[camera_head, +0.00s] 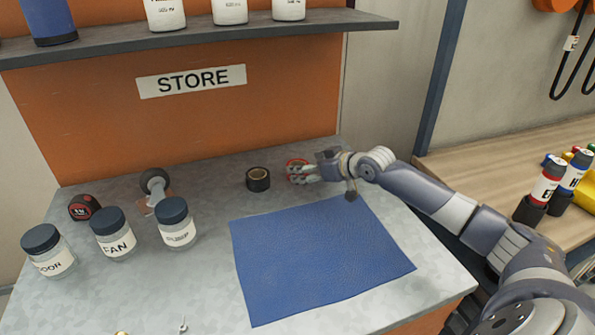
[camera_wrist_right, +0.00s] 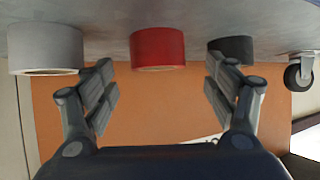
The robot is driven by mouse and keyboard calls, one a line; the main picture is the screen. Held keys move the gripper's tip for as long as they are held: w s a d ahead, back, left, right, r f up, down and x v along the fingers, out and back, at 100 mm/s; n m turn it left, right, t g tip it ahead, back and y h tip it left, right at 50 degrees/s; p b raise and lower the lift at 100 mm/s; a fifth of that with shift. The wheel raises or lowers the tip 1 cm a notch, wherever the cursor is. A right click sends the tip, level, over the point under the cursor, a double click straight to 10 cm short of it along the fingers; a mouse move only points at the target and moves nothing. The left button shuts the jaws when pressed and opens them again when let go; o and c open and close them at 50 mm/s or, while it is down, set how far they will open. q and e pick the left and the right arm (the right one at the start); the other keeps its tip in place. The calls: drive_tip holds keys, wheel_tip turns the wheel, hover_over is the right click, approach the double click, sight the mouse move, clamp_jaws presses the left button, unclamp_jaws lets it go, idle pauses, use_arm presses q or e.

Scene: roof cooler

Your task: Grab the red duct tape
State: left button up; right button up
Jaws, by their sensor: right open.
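The red duct tape roll (camera_wrist_right: 158,48) is in the upper middle of the right wrist view, lying flat on the grey metal worktop. In the head view its red edge (camera_head: 292,163) shows, partly hidden by my right gripper (camera_head: 298,173). In the wrist view my right gripper (camera_wrist_right: 159,77) is open, with one finger to each side of the red roll and nothing held. I cannot tell whether the fingers reach around it. My left gripper is in neither view.
A black tape roll (camera_head: 258,178) sits close by on the left. A grey roll (camera_wrist_right: 45,48) flanks the red one in the wrist view. A blue mat (camera_head: 320,260) lies in front. Lidded jars (camera_head: 113,240), a caster (camera_head: 154,184) and a tape measure (camera_head: 84,207) stand left.

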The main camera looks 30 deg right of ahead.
sight(294, 162)
drive_tip(key=shift+x, duration=2.65)
drive_tip(key=shift+d+r, duration=0.1)
drive_tip(key=shift+d, duration=0.05)
drive_tip(key=c, duration=1.3)
